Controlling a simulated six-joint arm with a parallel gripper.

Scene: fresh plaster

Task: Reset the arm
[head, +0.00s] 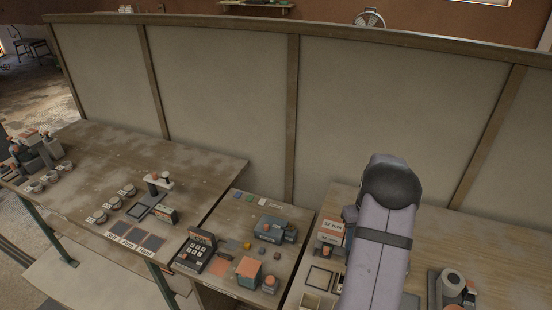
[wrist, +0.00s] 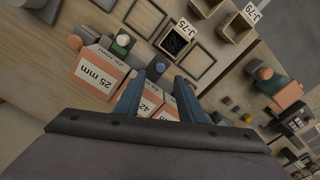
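My gripper (wrist: 160,78) shows in the wrist view as two blue fingers spread apart with a gap between them. Nothing is visibly held in it. It hangs over a worktop, above a row of white-and-orange labelled boxes; one is marked 25 mm (wrist: 92,74). In the head view my arm rises over the right bench, and the gripper itself is out of sight.
The wrist view shows open bins labelled J-75 (wrist: 176,43) and J-79 (wrist: 237,29). In the head view, a teal-grey machine (head: 271,229) and a keypad device (head: 195,250) stand on the middle bench. A cream partition (head: 222,85) runs behind the benches. The left bench (head: 110,150) has bare room.

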